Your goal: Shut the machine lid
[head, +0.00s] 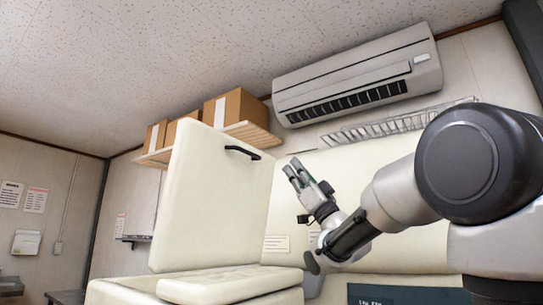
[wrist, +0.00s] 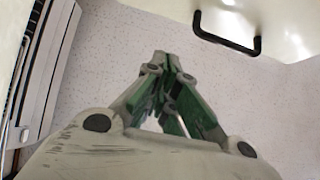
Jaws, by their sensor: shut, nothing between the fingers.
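The machine lid (head: 213,200) is a cream panel that stands raised and nearly upright above the cream machine body (head: 120,292). A black handle (head: 242,152) is fixed near its upper edge. The handle also shows at the top right of the wrist view (wrist: 228,42), on the pale lid surface (wrist: 285,22). My gripper (head: 292,168) is right of the lid, a little lower than the handle and apart from it in the picture. In the wrist view, my gripper (wrist: 160,62) has its fingertips together and holds nothing.
A shelf (head: 252,133) with several cardboard boxes (head: 237,107) is on the wall behind the lid. An air conditioner (head: 358,75) hangs high on the wall, with a wire rack (head: 400,122) below it. A dark sign (head: 400,294) is at the bottom.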

